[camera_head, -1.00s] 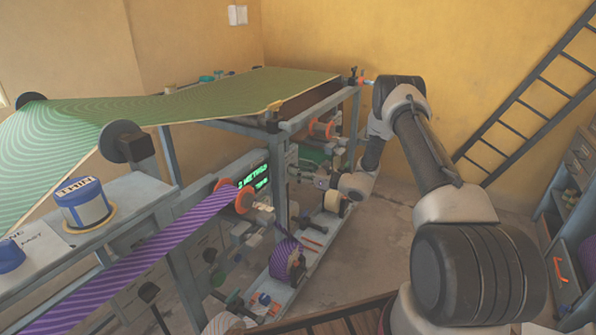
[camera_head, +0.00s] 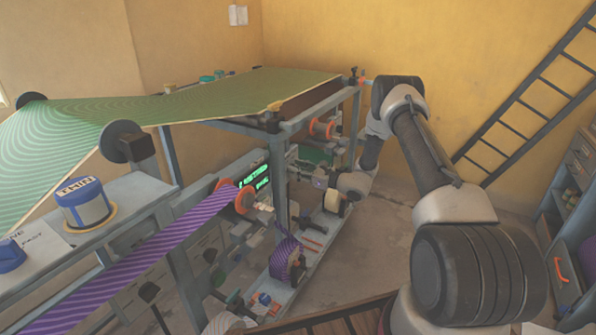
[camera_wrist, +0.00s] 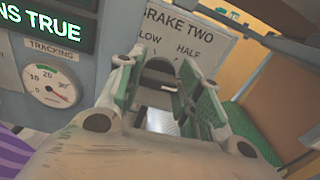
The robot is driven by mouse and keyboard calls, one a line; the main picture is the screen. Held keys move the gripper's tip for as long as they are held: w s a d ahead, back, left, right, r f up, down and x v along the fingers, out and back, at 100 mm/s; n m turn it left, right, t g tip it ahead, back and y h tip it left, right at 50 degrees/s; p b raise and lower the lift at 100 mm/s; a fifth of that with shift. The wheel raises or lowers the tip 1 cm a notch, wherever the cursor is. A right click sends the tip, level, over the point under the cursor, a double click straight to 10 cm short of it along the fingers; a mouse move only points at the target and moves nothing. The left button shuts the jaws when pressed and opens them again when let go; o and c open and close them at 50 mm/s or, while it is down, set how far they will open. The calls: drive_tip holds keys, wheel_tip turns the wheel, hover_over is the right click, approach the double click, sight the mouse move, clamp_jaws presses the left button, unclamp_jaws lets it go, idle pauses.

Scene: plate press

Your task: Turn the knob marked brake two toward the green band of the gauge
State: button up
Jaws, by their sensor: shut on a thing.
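In the wrist view a pale plate (camera_wrist: 215,48) reads BRAKE TWO, with LOW and HALF below. My gripper (camera_wrist: 163,85) has green-padded fingers on either side of a dark knob (camera_wrist: 160,67) in front of this plate, and is shut on it. The fingers hide much of the knob, so its pointing direction is unclear. A round white gauge (camera_wrist: 47,86) marked TRACKING is at the left, with a red needle on its right side near 30. In the head view my gripper (camera_head: 325,181) is small beside the press frame.
A lit green-text display (camera_head: 254,175) is on the press, and it also shows in the wrist view (camera_wrist: 52,33). A purple striped web (camera_head: 165,245) and a green web (camera_head: 190,105) run over rollers. A ladder (camera_head: 525,95) leans at the right. Frame bars surround the gripper.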

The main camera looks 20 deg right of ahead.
drive_tip(key=n, duration=1.5)
drive_tip(key=f+n, duration=0.1)
drive_tip(key=n, duration=0.7)
drive_tip(key=shift+s+a, duration=0.1)
drive_tip(key=shift+s, duration=0.05)
idle(0.3)
drive_tip(key=o, duration=1)
drive_tip(key=shift+r, duration=0.1)
drive_tip(key=v, duration=1.2)
